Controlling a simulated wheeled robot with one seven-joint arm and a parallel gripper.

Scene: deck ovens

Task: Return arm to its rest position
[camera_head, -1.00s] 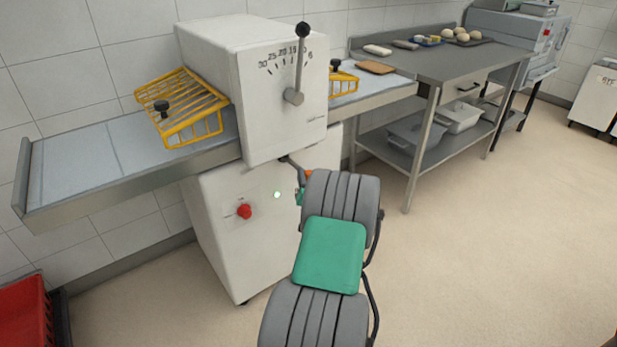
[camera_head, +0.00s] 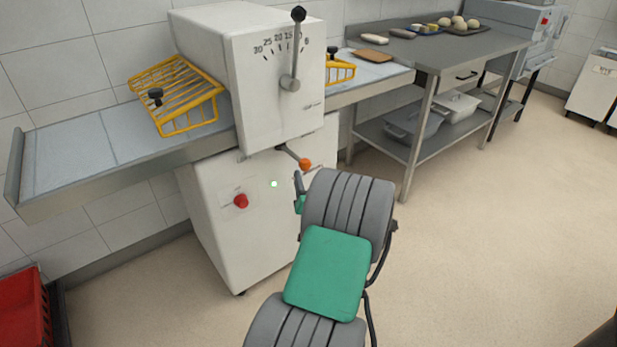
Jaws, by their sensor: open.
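My arm reaches up from the bottom of the head view, with grey ribbed links and a green pad. My gripper (camera_head: 299,185) shows only in part past the far end of the arm. It is open, and most of it is hidden behind the arm link. It is in front of the white dough sheeter (camera_head: 262,210), just below a lever with an orange knob (camera_head: 305,164). I see a gap between the knob and the arm in the picture.
The sheeter has a yellow guard (camera_head: 178,92), a conveyor table (camera_head: 75,165), a black-knobbed dial lever (camera_head: 297,45) and a red button (camera_head: 241,201). A steel table (camera_head: 440,47) with dough stands behind. A red crate (camera_head: 22,310) is at lower left. Floor at right is clear.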

